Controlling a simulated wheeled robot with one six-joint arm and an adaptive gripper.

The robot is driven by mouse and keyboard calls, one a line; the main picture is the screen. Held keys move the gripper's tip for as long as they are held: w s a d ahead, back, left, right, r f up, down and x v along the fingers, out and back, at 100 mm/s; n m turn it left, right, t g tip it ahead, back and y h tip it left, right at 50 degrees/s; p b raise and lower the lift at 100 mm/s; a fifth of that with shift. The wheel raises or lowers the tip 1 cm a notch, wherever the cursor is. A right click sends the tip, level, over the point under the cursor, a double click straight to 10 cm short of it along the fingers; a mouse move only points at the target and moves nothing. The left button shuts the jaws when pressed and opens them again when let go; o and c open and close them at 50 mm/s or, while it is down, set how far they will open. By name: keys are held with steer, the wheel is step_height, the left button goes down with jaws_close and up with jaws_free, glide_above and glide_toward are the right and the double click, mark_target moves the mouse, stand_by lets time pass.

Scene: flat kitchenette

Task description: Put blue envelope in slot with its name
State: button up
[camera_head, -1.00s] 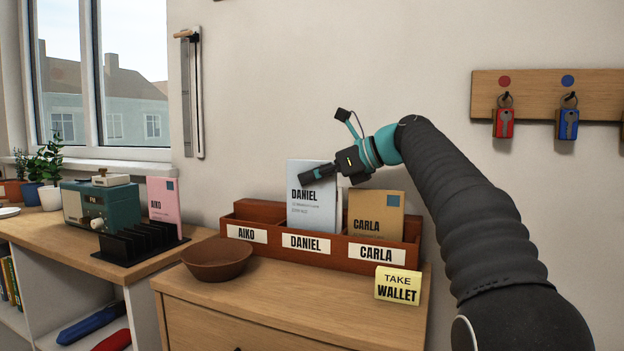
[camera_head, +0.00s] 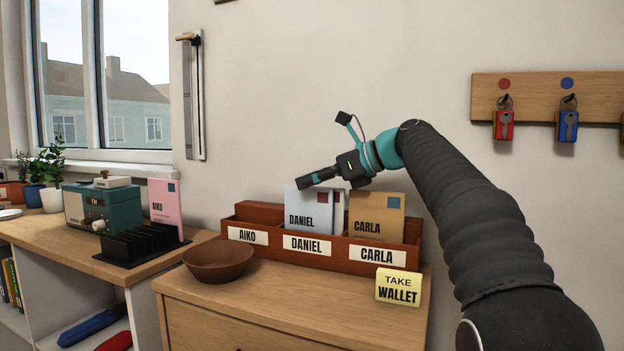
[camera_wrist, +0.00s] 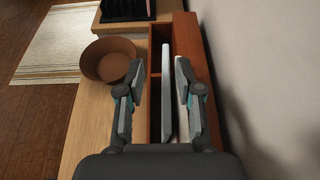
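The pale blue envelope (camera_head: 308,222), marked DANIEL with a red-brown stamp, stands upright in the middle slot of the red-brown letter rack (camera_head: 335,258), behind the label DANIEL (camera_head: 306,244). Its lower part is hidden by the rack's front. My gripper (camera_head: 303,184) is just above its top edge in the head view. In the wrist view my gripper (camera_wrist: 160,76) is open, with a finger on each side of the envelope (camera_wrist: 166,100) and gaps between.
A tan CARLA envelope (camera_head: 377,217) stands in the right slot. A pink AIKO envelope (camera_head: 165,208) stands in a black sorter (camera_head: 140,243) at left. A brown bowl (camera_head: 218,262) and a yellow TAKE WALLET note (camera_head: 398,287) sit before the rack. The wall is close behind.

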steer(key=shift+w+d+f, duration=0.1)
steer(key=shift+w+f, duration=0.15)
steer(key=shift+f, duration=0.65)
steer(key=shift+w+r, duration=0.1)
steer(key=shift+r, duration=0.4)
steer(key=p+v, duration=0.1)
steer(key=v, duration=1.1)
steer(key=shift+r+p, duration=0.35)
steer(key=shift+r, duration=0.1)
